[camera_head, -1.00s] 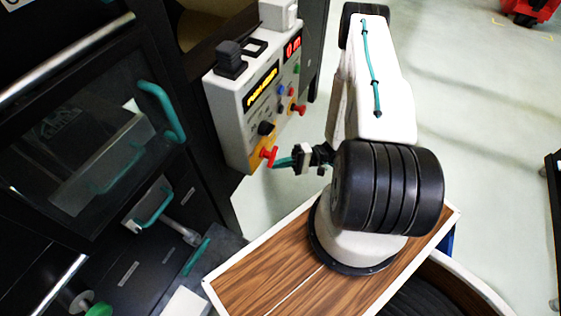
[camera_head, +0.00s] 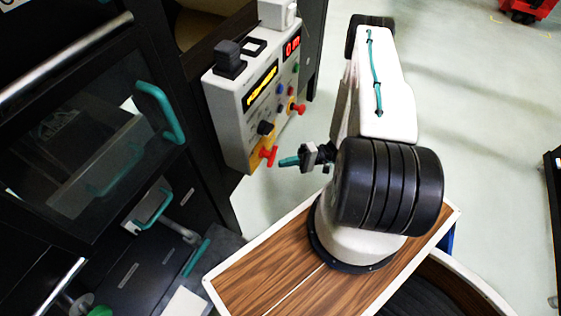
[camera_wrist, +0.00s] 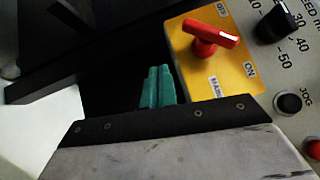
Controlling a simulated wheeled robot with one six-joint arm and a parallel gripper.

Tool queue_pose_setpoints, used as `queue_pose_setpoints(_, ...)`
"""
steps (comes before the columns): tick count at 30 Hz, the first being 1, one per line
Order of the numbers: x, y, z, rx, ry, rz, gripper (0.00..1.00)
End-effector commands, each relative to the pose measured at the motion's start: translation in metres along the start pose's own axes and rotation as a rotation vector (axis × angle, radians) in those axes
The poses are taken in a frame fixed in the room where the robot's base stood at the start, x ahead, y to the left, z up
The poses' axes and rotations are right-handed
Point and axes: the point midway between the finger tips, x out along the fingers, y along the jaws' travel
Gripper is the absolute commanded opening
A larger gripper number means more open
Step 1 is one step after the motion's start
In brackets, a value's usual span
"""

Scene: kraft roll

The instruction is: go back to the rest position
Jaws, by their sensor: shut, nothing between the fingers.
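My gripper (camera_head: 287,162) shows in the head view as teal fingers beside the grey control panel, near its lower right corner. The fingers are shut together and empty. In the wrist view the teal fingertips (camera_wrist: 158,88) lie side by side, left of the red rotary switch (camera_wrist: 210,38) on its yellow plate. That red switch also shows in the head view (camera_head: 268,156), with a small gap between it and the fingertips. The arm's white links rise behind the gripper.
The control panel (camera_head: 232,112) carries a lit display, coloured buttons and a black knob. A dark machine with a teal-handled door (camera_head: 160,110) fills the left. Pale open floor (camera_head: 480,120) lies to the right. A red object (camera_head: 527,10) stands far off at the upper right.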

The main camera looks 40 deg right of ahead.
Motion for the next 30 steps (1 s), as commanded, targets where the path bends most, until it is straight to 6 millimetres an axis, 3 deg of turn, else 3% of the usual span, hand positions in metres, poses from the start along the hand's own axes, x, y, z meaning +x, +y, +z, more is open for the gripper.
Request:
queue_pose_setpoints(4,-0.033,0.015,0.004,-0.001,0.005,0.000,0.00)
queue_pose_setpoints(12,-0.070,0.032,0.008,0.000,0.002,-0.001,0.00)
queue_pose_setpoints(24,-0.077,0.035,0.009,0.011,0.000,-0.001,0.00)
queue_pose_setpoints(30,-0.074,0.041,0.019,0.189,-0.029,0.024,0.00)
